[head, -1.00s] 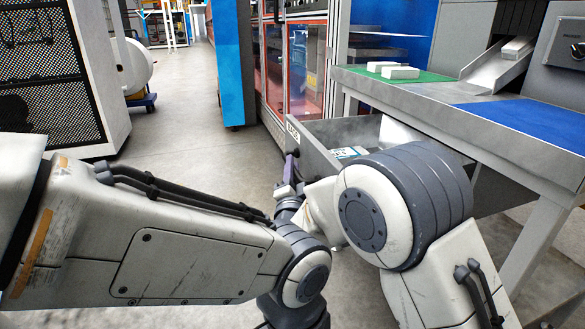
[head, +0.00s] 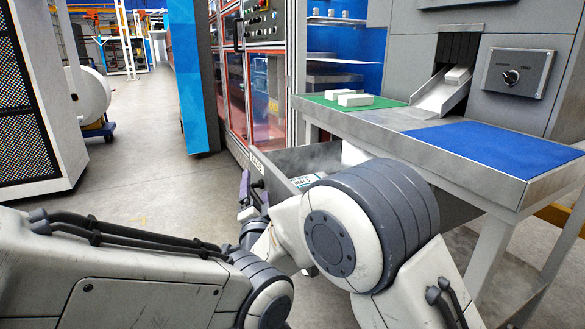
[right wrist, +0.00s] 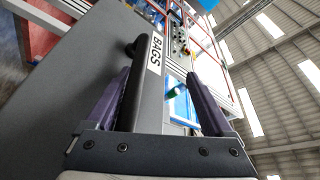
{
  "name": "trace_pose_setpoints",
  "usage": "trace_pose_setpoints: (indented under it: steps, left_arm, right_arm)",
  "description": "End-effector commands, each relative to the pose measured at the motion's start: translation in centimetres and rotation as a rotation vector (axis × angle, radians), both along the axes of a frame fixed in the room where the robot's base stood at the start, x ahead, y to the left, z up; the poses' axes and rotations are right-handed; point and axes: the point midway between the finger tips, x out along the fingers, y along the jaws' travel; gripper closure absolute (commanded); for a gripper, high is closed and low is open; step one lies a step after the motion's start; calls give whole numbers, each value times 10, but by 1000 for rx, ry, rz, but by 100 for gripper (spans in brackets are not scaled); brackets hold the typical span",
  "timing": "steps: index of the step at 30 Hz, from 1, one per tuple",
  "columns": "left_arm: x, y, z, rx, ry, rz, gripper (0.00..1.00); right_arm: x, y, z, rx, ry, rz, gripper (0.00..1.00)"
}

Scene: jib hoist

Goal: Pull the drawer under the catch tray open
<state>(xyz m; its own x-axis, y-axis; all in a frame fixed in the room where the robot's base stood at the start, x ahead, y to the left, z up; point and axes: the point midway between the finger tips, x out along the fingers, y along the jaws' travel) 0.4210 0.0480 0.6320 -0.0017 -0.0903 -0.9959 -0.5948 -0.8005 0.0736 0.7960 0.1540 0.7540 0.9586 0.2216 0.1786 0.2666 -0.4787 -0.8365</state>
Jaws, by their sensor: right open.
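The grey drawer (head: 278,178), with a BAGS label on its front, stands pulled out below the catch tray (head: 392,118). My right gripper (head: 252,190) is at the drawer front, partly hidden by my own arm. In the right wrist view my right gripper (right wrist: 163,103) is open. Its purple fingers stand apart, with the dark bar handle (right wrist: 137,72) between them, close to the left finger. I cannot tell whether they touch. My left arm crosses the lower left of the head view, but its gripper is out of view.
A box with a blue and white label (head: 305,181) lies in the drawer. White blocks (head: 355,100) lie on the green mat, and a blue mat (head: 490,147) is at right. A chute (head: 440,97) slopes down to the tray. Open floor (head: 150,185) lies left of the drawer.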

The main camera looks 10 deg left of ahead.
Motion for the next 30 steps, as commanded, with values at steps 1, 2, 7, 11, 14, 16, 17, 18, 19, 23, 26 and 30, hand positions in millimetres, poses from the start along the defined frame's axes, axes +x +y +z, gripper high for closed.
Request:
trace_pose_setpoints:
  steps: [1,2,7,11,14,16,17,18,19,23,26,30]
  left_arm:
    - [0,0,7,0,0,0,50]
    - [0,0,9,0,0,0,50]
    - [0,0,20,0,0,0,50]
    - [0,0,27,0,0,0,50]
    - [0,0,31,0,0,0,50]
    - [0,0,32,0,0,0,50]
    - [0,0,33,0,0,0,50]
    - [0,0,33,0,0,0,50]
    - [0,0,33,0,0,0,50]
    - [0,0,34,0,0,0,50]
    - [0,0,33,0,0,0,50]
    - [0,0,33,1,1,0,50]
  right_arm:
    - [-3,-16,28,14,-36,-12,49]
    - [-6,-22,32,14,-38,-13,44]
    - [-18,-59,55,12,-41,-19,44]
    - [-26,-81,72,13,-44,-17,44]
    - [-31,-93,80,13,-46,-14,44]
    - [-33,-100,85,13,-47,-13,44]
    - [-34,-102,86,13,-46,-13,44]
    - [-35,-105,87,13,-46,-11,44]
    - [-36,-106,88,13,-46,-10,44]
    - [-38,-109,89,12,-46,-9,44]
    - [-38,-109,89,12,-46,-8,44]
    - [-39,-96,6,-81,269,50,49]
